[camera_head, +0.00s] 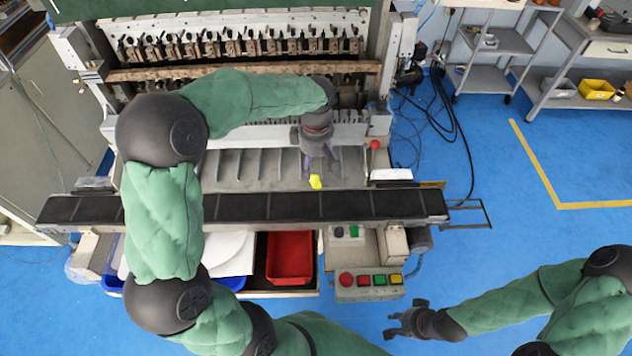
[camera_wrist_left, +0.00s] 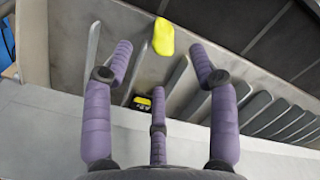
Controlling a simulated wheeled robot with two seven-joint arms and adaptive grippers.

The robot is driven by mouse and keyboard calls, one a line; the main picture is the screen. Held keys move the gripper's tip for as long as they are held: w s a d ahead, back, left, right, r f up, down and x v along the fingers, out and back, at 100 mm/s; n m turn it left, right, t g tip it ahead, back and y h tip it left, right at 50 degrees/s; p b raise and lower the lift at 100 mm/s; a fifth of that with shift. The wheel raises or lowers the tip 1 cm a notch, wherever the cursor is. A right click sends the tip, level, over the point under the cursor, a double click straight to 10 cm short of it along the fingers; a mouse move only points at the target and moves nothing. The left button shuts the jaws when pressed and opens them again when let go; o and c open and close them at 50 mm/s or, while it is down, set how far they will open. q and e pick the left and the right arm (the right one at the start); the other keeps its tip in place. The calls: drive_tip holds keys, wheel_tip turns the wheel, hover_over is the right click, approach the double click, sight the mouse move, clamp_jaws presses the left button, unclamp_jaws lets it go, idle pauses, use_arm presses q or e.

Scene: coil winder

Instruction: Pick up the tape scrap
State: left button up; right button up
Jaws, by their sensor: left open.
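The tape scrap (camera_head: 315,181) is a small bright yellow piece on the grey metal bed of the coil winder, close to the dark belt. It also shows in the left wrist view (camera_wrist_left: 163,37), beyond and between the fingertips. My left gripper (camera_head: 320,172) hangs over the bed just behind the scrap, pointing towards it. In the left wrist view its purple fingers (camera_wrist_left: 163,70) are spread, open and empty, with the scrap apart from them. My right gripper (camera_head: 402,321) is at the lower right above the blue floor, away from the machine, with its fingers apart and nothing between them.
Thin metal fins (camera_head: 231,166) stand along the bed. The dark belt (camera_head: 290,206) runs across the front. Below it are a red bin (camera_head: 289,257) and a control box with buttons (camera_head: 368,281). A small yellow and black item (camera_wrist_left: 142,103) lies near the fingers in the wrist view.

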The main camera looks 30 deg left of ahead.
sight(316, 178)
use_arm(q)
drive_tip(key=shift+s+f+b, duration=0.2)
drive_tip(key=shift+f+b, duration=0.55)
drive_tip(key=shift+f, duration=2.05)
drive_tip(key=c, duration=0.9)
